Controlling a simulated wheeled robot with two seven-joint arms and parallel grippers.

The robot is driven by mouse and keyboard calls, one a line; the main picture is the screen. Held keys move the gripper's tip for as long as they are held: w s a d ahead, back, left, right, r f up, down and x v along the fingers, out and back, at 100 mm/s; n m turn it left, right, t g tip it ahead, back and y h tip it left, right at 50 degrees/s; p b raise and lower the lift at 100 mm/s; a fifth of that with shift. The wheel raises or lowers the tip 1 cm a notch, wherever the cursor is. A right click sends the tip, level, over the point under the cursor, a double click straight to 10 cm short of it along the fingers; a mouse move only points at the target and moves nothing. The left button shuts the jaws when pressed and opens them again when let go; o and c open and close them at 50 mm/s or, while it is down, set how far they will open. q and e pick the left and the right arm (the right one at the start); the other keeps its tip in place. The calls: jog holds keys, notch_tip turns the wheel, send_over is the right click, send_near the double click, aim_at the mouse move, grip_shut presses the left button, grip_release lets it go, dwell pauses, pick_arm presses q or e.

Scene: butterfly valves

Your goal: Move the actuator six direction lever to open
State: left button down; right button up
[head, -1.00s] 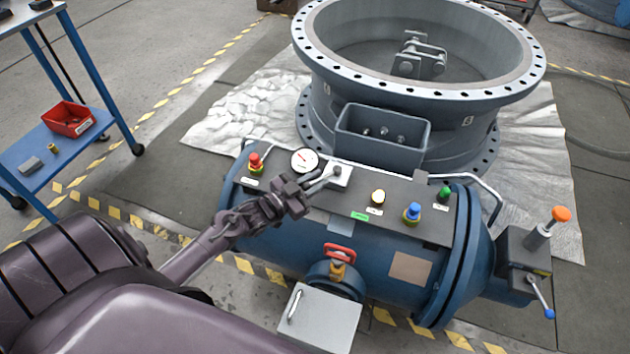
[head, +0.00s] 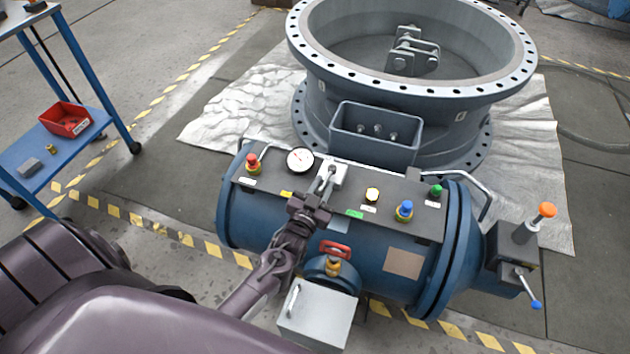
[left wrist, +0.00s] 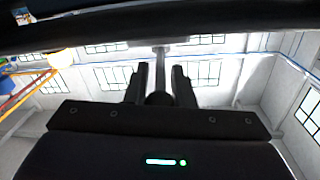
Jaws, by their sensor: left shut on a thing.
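The blue actuator (head: 330,240) lies in front of the large grey valve ring. A grey panel on its top carries the direction lever (head: 326,184), whose silver handle comes from a pale square base (head: 333,173). My left gripper (head: 318,197) is shut on the lever's near end, and the lever points toward me, slightly left. A yellow label lies left of the lever and a green label (head: 354,213) right of it. In the left wrist view the lever's shaft (left wrist: 160,75) stands between the two fingers (left wrist: 158,92). My right gripper is not in view.
A grey box (head: 317,316) and red handle (head: 336,251) sit in front. A blue cart (head: 80,150) stands left.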

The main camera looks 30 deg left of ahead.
pick_arm(q)
jog(key=shift+w+d+n+g+y, duration=0.15)
jog(key=shift+d+n+y, duration=0.2)
jog(key=shift+n+y, duration=0.25)
jog(key=shift+s+d+n+g+y, duration=0.15)
jog(key=shift+d+n+y, duration=0.25)
jog(key=shift+y, duration=0.4)
jog(key=shift+w, duration=0.15)
jog(key=c, duration=1.5)
grip_release()
